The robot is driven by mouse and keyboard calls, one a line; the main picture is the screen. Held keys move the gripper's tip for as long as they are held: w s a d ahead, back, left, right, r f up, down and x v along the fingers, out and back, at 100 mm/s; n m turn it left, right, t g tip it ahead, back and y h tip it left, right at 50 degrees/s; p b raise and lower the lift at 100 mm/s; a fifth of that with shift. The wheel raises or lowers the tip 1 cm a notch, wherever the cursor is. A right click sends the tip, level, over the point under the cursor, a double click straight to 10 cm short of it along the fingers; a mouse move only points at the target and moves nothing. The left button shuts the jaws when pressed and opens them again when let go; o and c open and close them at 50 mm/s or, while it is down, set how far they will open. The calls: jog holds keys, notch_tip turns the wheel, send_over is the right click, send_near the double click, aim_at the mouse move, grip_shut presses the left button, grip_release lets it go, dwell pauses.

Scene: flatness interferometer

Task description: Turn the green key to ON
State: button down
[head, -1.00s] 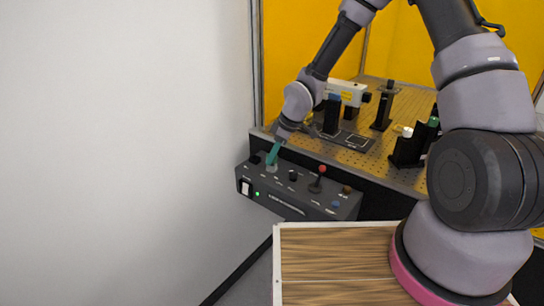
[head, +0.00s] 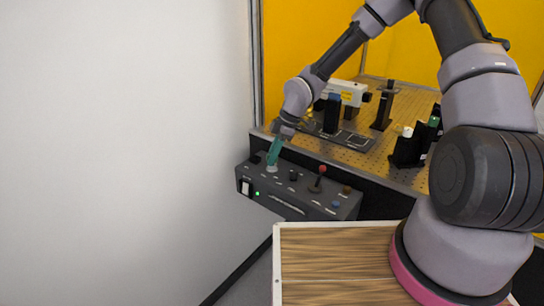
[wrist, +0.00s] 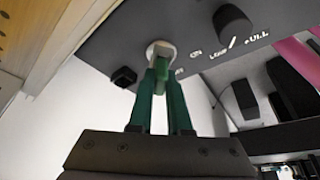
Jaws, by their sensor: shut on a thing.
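The green key (wrist: 159,69) sits in a round pale lock (wrist: 160,48) on the dark control box, in the wrist view. My gripper (wrist: 162,85) has two green fingers, one on each side of the key, and is shut on it. In the head view my gripper (head: 274,153) reaches down to the lock (head: 271,168) near the left end of the control box (head: 300,190); the key is hidden there by the fingers.
The box also carries a black knob (head: 293,176), a red-topped lever (head: 318,180), a lit green lamp (head: 257,194) and a white switch (head: 245,187). Behind it is a perforated optics table (head: 375,155) with several mounts. A white wall (head: 120,150) stands at left.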

jog(key=shift+s+f, duration=0.1)
jog(key=shift+f, duration=0.05)
jog(key=shift+d+n+g+h, duration=0.1)
jog(key=shift+n+g+h, duration=0.3)
jog(key=shift+n, duration=0.8)
jog(key=c, duration=0.8)
grip_release()
jog(key=shift+r, duration=3.6)
